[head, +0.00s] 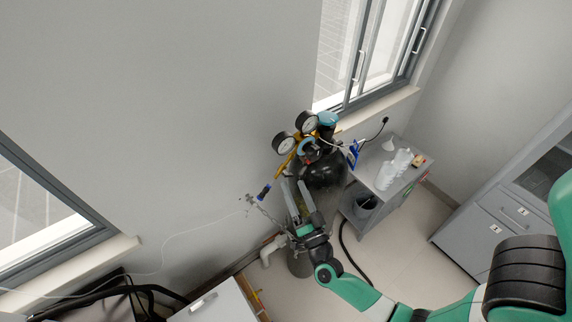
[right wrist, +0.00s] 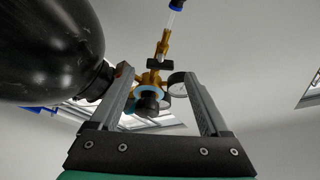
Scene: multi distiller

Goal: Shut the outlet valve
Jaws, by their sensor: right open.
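A brass regulator with two round gauges, one of them the near gauge (head: 283,143), sits at the top of the black tank (head: 328,172) in the head view. My right gripper (head: 293,182) is below the gauges, its open fingers pointing up toward the regulator. In the right wrist view, the brass fitting (right wrist: 153,78) and a black knob with a teal ring (right wrist: 149,100) show between the open fingers (right wrist: 156,76), apparently beyond the tips. A black cross handle (right wrist: 160,65) sits on the brass stem above. Which part is the outlet valve is unclear. My left gripper is not in view.
The tank (right wrist: 50,45) fills the upper left of the right wrist view, close to the left finger. A grey cabinet (head: 356,203) with white bottles (head: 387,174) stands right of the tank.

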